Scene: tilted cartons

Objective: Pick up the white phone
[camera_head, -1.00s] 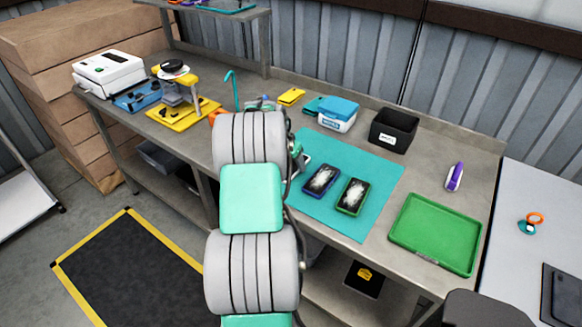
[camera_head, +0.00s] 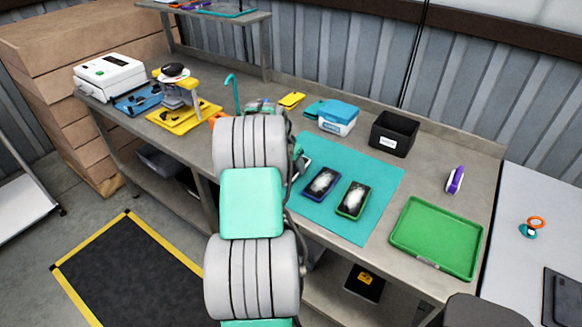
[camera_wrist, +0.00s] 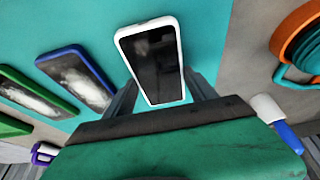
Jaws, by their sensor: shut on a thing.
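The white phone (camera_wrist: 152,62) has a white rim and a dark screen. It fills the middle of the wrist view, above the teal mat (camera_wrist: 205,30). My gripper (camera_wrist: 162,88) is shut on it, with one grey finger at each side of its near end. In the head view the white phone (camera_head: 304,164) shows only as a small pale edge beside my arm, at the mat's left side. My arm hides the rest of it and my gripper there. I cannot tell how far it is above the mat.
A blue-rimmed phone (camera_head: 322,183) and a green-rimmed phone (camera_head: 353,199), both with whitish screens, lie on the mat. A green tray (camera_head: 436,238), a black bin (camera_head: 394,133) and a blue-lidded wipes box (camera_head: 338,118) stand around it. An orange ring-shaped thing (camera_wrist: 296,40) shows at the wrist view's right.

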